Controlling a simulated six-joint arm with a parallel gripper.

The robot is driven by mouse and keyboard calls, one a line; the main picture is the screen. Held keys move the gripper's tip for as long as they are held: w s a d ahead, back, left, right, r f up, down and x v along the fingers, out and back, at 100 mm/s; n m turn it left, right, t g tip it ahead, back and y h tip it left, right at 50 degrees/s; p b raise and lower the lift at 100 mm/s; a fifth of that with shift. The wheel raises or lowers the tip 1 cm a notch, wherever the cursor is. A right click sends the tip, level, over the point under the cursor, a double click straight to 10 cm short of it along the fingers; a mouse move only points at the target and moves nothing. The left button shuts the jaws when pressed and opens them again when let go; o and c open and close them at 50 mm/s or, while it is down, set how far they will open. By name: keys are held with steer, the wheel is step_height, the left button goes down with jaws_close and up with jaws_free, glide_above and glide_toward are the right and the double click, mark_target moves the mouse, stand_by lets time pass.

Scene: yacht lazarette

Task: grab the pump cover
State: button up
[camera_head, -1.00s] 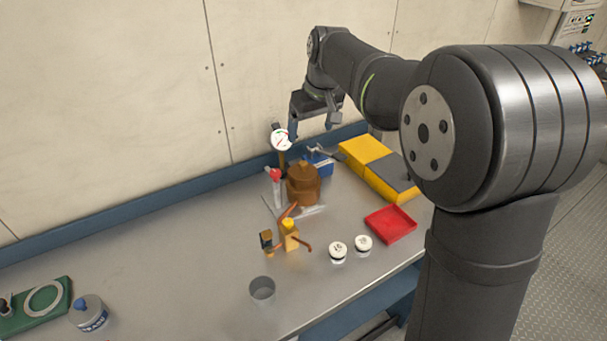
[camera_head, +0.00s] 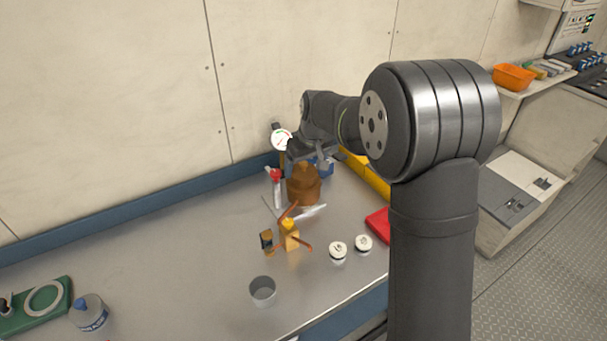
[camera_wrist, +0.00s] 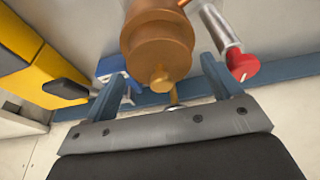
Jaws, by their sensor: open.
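The pump cover appears to be the brown, bronze-coloured stepped round piece (camera_head: 303,188) standing on the steel bench near the back wall, with a small knob on top. In the wrist view the cover (camera_wrist: 156,40) lies ahead of and between the two fingers, its knob facing the camera. My gripper (camera_wrist: 163,70) is open and empty, with a finger to either side of the cover's knob end. In the head view my gripper (camera_head: 308,160) is just above and behind the cover, partly hidden by my wrist. Contact cannot be made out.
A red-handled valve (camera_head: 275,174) stands close left of the cover, with a round gauge (camera_head: 281,140) behind. A blue item (camera_head: 325,167) and yellow case (camera_head: 375,180) lie right. The bench's left middle is clear.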

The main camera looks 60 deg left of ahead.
mark_target(303, 172)
steer(key=x, duration=0.2)
steer(key=shift+f, duration=0.4)
steer(key=c, duration=0.8)
steer(key=shift+c, duration=0.5)
steer(key=shift+r, duration=0.15)
